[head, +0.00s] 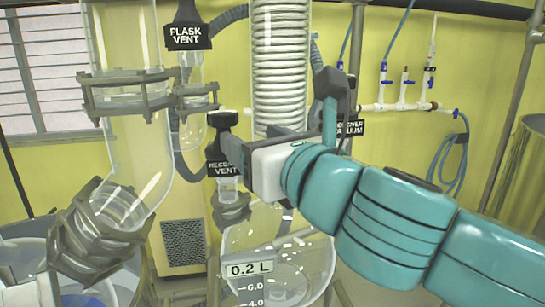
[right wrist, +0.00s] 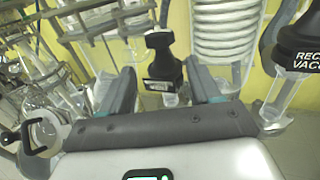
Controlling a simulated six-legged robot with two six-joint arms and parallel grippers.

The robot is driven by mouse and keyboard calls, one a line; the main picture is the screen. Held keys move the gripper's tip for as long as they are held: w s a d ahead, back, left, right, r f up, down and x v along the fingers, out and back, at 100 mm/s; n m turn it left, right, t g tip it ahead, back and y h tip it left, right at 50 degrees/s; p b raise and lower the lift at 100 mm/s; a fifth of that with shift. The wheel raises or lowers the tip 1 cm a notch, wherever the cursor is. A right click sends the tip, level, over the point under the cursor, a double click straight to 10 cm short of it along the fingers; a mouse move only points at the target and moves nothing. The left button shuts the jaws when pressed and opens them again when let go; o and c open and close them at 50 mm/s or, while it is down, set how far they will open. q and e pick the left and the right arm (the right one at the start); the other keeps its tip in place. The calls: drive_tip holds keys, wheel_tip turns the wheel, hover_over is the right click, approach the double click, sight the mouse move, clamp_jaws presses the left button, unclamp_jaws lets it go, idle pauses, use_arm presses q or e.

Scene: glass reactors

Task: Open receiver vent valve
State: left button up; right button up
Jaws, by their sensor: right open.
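The receiver vent valve (head: 222,165) has a black handle and a black label plate, and its glass stem stands above the round receiver flask (head: 300,262). In the right wrist view the valve's black handle (right wrist: 160,45) stands upright beyond and between my two fingers. My right gripper (head: 228,150) is open, with the arm coming in from the right and covering part of the valve's label. In the right wrist view the open gripper (right wrist: 162,75) shows a gap on both sides of the valve; contact cannot be made out.
The flask vent valve (head: 187,35) hangs above left. The coiled glass condenser (head: 281,60) stands close right of the valve. The receiver vacuum valve (right wrist: 300,45) is to the right, partly behind my arm in the head view. Metal clamps (head: 92,235) and glassware crowd the left.

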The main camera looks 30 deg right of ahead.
drive_tip(key=s, duration=0.4)
drive_tip(key=shift+s+d, duration=0.1)
drive_tip(key=shift+s, duration=0.05)
